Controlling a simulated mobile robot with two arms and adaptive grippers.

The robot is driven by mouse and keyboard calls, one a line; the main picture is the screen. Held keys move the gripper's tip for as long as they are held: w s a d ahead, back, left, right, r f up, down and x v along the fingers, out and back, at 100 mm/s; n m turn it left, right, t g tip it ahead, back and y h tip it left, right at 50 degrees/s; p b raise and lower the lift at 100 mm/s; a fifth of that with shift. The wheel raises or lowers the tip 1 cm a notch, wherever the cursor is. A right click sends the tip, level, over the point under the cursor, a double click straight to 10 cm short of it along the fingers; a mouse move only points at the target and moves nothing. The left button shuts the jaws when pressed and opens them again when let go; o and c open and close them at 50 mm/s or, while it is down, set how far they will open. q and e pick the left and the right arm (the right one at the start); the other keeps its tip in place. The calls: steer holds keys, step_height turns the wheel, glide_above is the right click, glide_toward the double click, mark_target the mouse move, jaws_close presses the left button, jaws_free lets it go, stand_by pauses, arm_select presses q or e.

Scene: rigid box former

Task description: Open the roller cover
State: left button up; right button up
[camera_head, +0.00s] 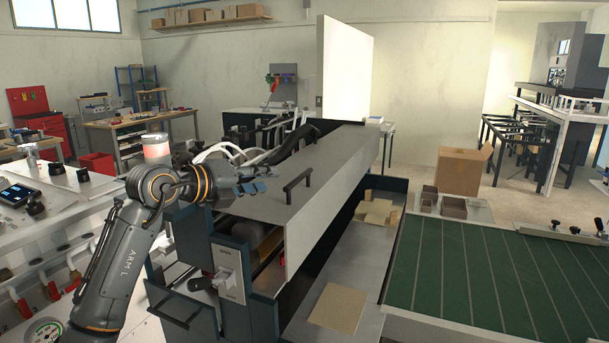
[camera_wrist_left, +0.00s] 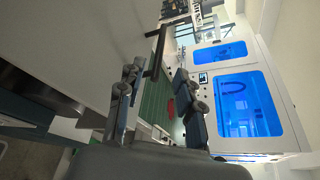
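The roller cover (camera_head: 315,175) is a long grey sheet-metal lid over the machine in the middle of the head view. Its top lies over the machine and its side slopes down. A black bar handle (camera_head: 298,185) stands on it; the handle also shows in the left wrist view (camera_wrist_left: 157,58), beyond the fingertips. My left gripper (camera_head: 266,179) is just left of the handle, apart from it and above the cover. In the left wrist view its two fingers (camera_wrist_left: 158,92) are spread with nothing between them. My right gripper is not in view.
A dark green striped conveyor bed (camera_head: 480,270) lies to the right. A trough holding cardboard pieces (camera_head: 337,307) runs beside the cover. A bench with a small screen (camera_head: 18,193) stands at the left. A tall white panel (camera_head: 343,70) rises behind the machine.

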mark_target(299, 176)
arm_select(q)
steer(key=p+x, duration=0.2)
steer(key=x, duration=0.3)
steer(key=shift+d+r, duration=0.15)
steer(key=shift+d, duration=0.1)
steer(key=p+x, duration=0.2)
steer(key=x, duration=0.4)
steer(key=shift+a, duration=0.1)
steer(key=shift+w+d+f, duration=0.2)
steer(key=shift+w+f, duration=0.05)
steer(key=c, duration=0.7)
jaws_close()
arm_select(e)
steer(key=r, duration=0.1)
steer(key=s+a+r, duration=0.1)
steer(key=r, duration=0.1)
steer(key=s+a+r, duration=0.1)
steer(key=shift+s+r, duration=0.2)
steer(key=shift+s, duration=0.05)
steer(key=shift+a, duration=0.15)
